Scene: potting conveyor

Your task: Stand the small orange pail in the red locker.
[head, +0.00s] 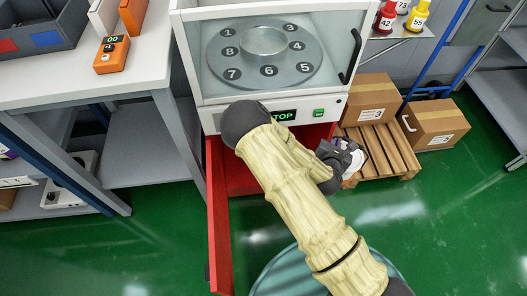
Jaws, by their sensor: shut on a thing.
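The red locker (238,172) is under the white glass-fronted machine. Its red door (219,220) stands open at the left, swung out towards me. My arm crosses in front of the locker and hides much of its opening. My gripper (347,158) is just right of the locker, in front of the wooden pallet, and partly behind my arm. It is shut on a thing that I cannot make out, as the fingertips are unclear. I do not see the small orange pail in this view.
Cardboard boxes (372,99) stand on and beside the pallet (392,150). A blue hand truck (432,50) leans behind them. A white bench (110,78) holds an orange counter (112,54) at the left. The green floor (440,215) is clear at the right.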

